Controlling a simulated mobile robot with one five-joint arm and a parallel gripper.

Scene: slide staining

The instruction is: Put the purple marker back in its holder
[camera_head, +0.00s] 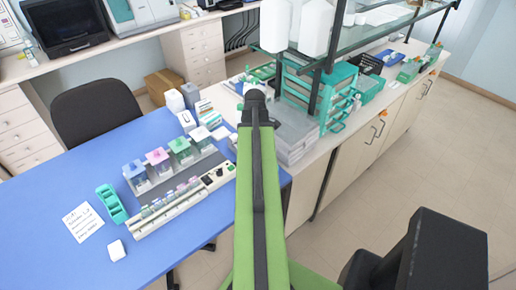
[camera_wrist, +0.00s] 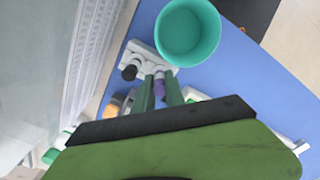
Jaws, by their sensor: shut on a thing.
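In the wrist view the two green fingers of my gripper (camera_wrist: 160,93) are closed around a purple marker (camera_wrist: 159,87), whose purple end shows between them. A white holder (camera_wrist: 140,50) lies just beyond the fingertips, with a black-ended marker (camera_wrist: 129,72) at its left side. I cannot tell whether the purple marker touches the holder or sits in it. In the head view my arm reaches away over the table edge, and the gripper, marker and holder cannot be made out.
A teal cup (camera_wrist: 218,32) stands close beyond the fingers in the wrist view. In the head view a staining station (camera_head: 182,207) and green rack (camera_head: 111,204) stand on the blue table (camera_head: 50,255). A shelved bench (camera_head: 345,150) stands to the right.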

